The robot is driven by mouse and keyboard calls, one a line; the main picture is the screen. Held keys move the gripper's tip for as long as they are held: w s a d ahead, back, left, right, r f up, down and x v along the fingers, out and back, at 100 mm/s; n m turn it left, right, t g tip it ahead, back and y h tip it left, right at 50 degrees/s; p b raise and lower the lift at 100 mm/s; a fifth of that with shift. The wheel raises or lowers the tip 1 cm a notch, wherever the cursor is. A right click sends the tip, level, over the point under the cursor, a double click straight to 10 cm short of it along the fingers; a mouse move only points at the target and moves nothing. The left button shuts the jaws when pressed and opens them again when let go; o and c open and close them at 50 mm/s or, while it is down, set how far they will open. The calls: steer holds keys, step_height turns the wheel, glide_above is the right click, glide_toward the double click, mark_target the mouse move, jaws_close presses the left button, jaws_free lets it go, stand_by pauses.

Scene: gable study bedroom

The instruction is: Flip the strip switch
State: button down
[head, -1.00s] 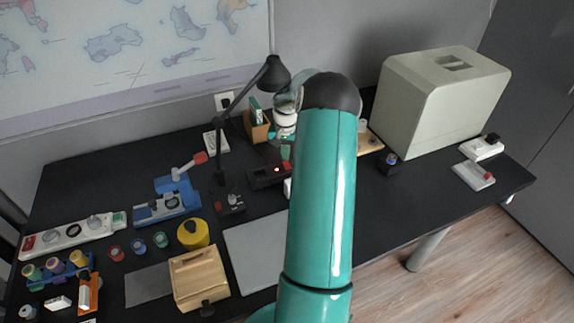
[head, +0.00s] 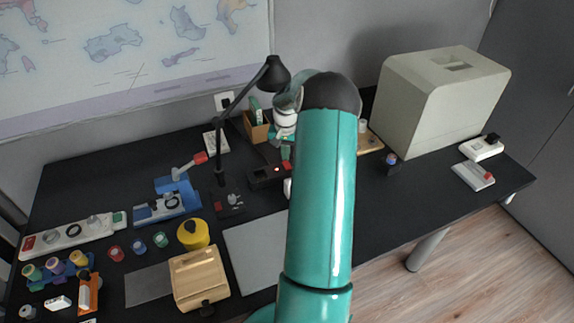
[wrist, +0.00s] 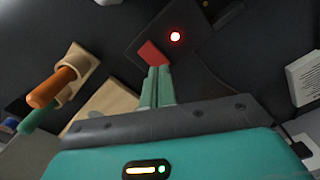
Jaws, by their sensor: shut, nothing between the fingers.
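The power strip (head: 264,178) is a dark box on the desk, left of my arm in the head view. In the head view my arm hides part of the gripper and the strip's right end.
A black desk lamp (head: 219,160) stands left of the strip. A wooden holder (head: 256,128) is behind it, and a grey mat (head: 255,245) lies in front. A large beige box (head: 440,100) is on the right. Free desk lies right of my arm.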

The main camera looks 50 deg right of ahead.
steer(key=shift+f, duration=0.9)
stand_by(0.4)
steer(key=shift+r, duration=3.5)
